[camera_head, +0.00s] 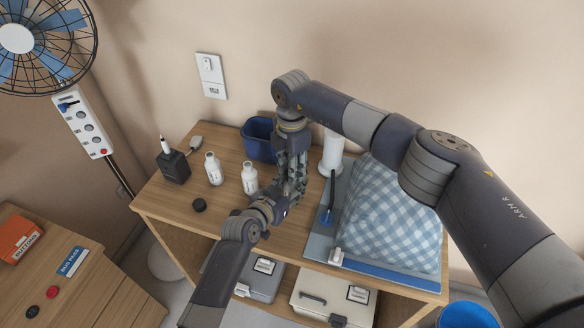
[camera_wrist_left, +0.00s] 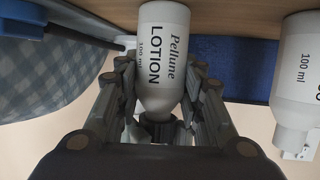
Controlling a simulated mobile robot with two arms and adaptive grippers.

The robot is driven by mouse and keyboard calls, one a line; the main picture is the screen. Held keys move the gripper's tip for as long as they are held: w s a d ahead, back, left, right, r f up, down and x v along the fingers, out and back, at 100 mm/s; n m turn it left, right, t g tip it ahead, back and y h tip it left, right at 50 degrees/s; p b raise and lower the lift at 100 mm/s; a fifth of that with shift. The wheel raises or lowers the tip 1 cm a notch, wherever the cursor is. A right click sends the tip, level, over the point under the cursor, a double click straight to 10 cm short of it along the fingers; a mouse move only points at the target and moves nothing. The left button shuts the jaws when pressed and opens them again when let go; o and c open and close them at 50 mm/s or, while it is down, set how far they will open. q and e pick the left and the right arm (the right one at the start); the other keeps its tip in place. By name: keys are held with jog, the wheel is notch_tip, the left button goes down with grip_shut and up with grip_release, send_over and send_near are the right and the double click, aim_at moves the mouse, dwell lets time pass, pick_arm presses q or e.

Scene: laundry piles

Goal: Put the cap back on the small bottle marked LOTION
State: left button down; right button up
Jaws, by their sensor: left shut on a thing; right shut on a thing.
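The bottle marked LOTION (camera_wrist_left: 163,62), white with dark lettering, is between the fingers of my left gripper (camera_wrist_left: 161,88) in the left wrist view, which looks upside down. Its base is by the wooden top and a dark piece (camera_wrist_left: 159,129) like a cap is at its neck. In the head view this bottle is hidden behind my grippers. My left gripper is shut on it. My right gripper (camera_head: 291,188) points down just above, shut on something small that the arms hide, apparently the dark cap. How the cap sits on the neck cannot be told.
Two more white bottles (camera_head: 213,169) (camera_head: 249,178) stand left of my grippers. A black round cap-like piece (camera_head: 199,204) lies on the wooden top (camera_head: 180,215). A blue bin (camera_head: 256,140) is behind; a checked pillow (camera_head: 385,215) and white cylinder (camera_head: 331,155) are right.

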jog(key=m, duration=1.2)
jog(key=shift+m, duration=0.3)
jog(key=o, duration=0.7)
jog(key=shift+c, duration=0.2)
jog(key=shift+r, duration=2.25)
